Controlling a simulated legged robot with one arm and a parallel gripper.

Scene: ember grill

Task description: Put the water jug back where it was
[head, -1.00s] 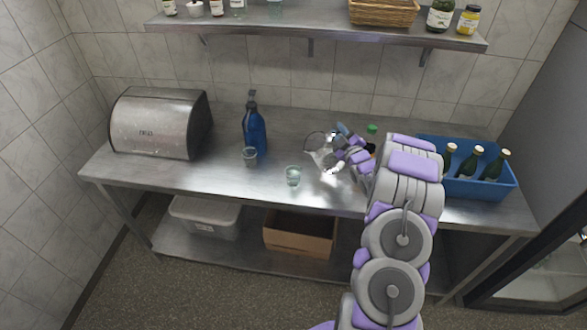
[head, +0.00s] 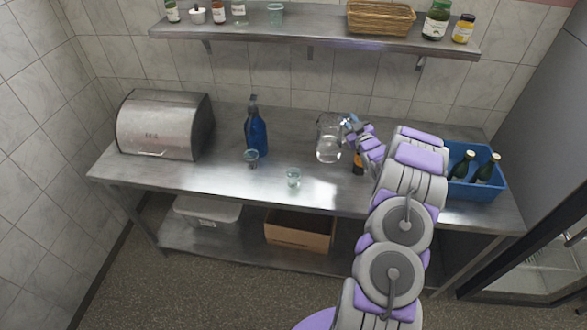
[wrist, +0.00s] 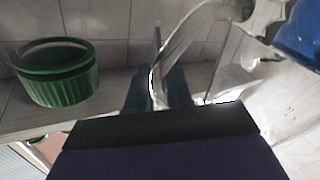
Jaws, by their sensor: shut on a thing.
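The clear glass water jug (head: 328,146) is at the middle of the steel counter (head: 215,178) in the head view, roughly upright. I cannot tell whether its base touches the counter. My gripper (head: 350,124) is at its right side, shut on the handle. In the wrist view my gripper (wrist: 158,92) closes around the handle, with the glass body of the jug (wrist: 225,60) to the right. A clear glass (head: 293,178) stands in front and left of the jug. A second small glass (head: 251,160) stands farther left.
A blue spray bottle (head: 256,135) and a steel bread bin (head: 165,125) stand left. A blue crate (head: 476,190) with bottles is right of my arm. A small dark bottle (head: 358,164) is beside the jug. A green ramekin (wrist: 56,75) shows in the wrist view. A shelf (head: 300,40) hangs above.

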